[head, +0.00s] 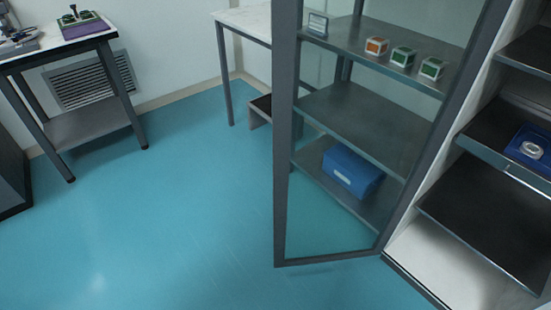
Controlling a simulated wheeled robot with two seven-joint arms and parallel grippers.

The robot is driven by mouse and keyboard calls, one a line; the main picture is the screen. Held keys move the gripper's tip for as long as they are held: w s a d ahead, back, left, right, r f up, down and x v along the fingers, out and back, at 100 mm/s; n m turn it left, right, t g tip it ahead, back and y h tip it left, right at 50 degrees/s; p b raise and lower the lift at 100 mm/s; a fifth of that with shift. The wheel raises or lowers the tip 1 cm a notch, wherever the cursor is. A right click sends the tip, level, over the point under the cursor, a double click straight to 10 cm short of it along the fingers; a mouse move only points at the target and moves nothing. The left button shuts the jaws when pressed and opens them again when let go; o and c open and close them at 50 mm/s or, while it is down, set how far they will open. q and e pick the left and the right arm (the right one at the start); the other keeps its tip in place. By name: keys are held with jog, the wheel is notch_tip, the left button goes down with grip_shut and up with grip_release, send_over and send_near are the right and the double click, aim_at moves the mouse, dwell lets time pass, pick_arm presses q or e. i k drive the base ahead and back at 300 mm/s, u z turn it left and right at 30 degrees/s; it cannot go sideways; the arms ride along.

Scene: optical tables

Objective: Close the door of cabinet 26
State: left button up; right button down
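A glass door (284,150) with a grey metal frame stands wide open. Its hinge side is on the right, beside the open cabinet (413,250) at the right edge. The cabinet's white floor and dark shelves are exposed. No number 26 can be read on the door or the cabinet. The door's top and much of the cabinet are outside the picture. Neither of my grippers is in view, and nothing is seen touching the door.
Through the glass show a metal shelf unit (345,110), small coloured boxes (403,57) and a blue box (352,172). A blue tray (528,146) lies on a cabinet shelf. A table (58,50) stands at the left. The turquoise floor (165,220) left of the door is clear.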

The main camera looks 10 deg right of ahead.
aim_at(284, 13)
jog(key=u, duration=0.9)
jog(key=i, duration=3.2)
jog(key=z, duration=4.35)
jog(key=i, duration=0.5)
jog(key=z, duration=0.85)
jog(key=k, duration=0.5)
jog(key=u, duration=2.5)
jog(key=i, duration=0.1)
jog(key=z, duration=1.9)
